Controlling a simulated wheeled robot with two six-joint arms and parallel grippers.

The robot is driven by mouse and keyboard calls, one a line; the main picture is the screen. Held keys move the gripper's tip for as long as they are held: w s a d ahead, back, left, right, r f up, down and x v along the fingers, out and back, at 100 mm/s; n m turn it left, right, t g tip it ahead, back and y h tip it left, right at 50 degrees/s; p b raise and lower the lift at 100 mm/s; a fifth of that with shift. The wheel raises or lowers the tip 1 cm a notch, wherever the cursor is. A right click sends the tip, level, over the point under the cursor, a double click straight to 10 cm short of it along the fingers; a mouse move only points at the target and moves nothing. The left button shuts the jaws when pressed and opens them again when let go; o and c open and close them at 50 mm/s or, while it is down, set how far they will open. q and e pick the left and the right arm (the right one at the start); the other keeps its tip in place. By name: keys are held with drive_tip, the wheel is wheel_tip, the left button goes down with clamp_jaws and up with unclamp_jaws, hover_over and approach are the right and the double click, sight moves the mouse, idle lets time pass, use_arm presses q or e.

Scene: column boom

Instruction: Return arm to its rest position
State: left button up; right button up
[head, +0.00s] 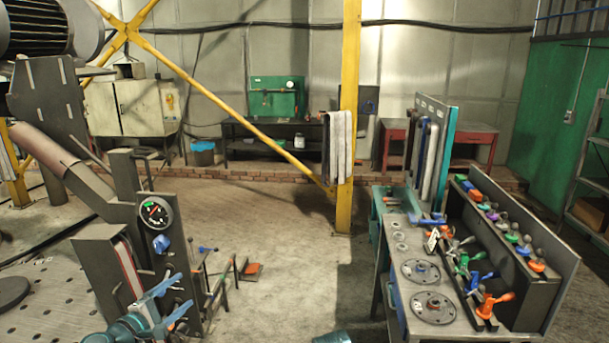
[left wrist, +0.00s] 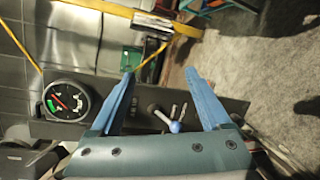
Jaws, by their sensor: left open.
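My left gripper (head: 185,291) is at the bottom left of the head view, in front of a dark control panel (head: 185,285). Its two blue fingers are spread apart, and nothing is held between them. In the left wrist view the open fingers (left wrist: 160,75) frame a lever with a blue ball knob (left wrist: 175,127), which lies beyond them; I cannot tell the gap. A round gauge (head: 156,213) sits at the top of the panel, with a blue knob (head: 161,243) below it. The gauge also shows in the left wrist view (left wrist: 68,100).
A workbench (head: 455,322) with flanged discs and a rack of coloured-handled valves stands at the right. A yellow post (head: 349,130) rises mid-view. Open concrete floor (head: 290,240) lies between panel and bench.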

use_arm(q)
drive_tip(key=s+d+f+m+g+h+b, duration=0.1)
drive_tip(key=s+d+f+m+g, duration=0.1)
drive_tip(key=d+f+m+g, duration=0.6)
drive_tip(key=s+d+f+m+g+h, duration=0.1)
drive_tip(key=s+d+f+m+g, duration=0.3)
drive_tip(key=d, duration=0.9)
drive_tip(key=s+d+f+m+g+y+b, duration=0.1)
drive_tip(key=s+d+f+m+g+y, duration=0.3)
drive_tip(key=s+d+f+m+y, duration=0.2)
drive_tip(key=s+f+m+y, duration=0.2)
drive_tip(key=s+f+m, duration=0.1)
drive_tip(key=s+m, duration=0.1)
drive_tip(key=shift+s+d+f+b, duration=0.15)
drive_tip(key=shift+d+f+b, duration=0.05)
drive_tip(key=shift+f+b, duration=0.2)
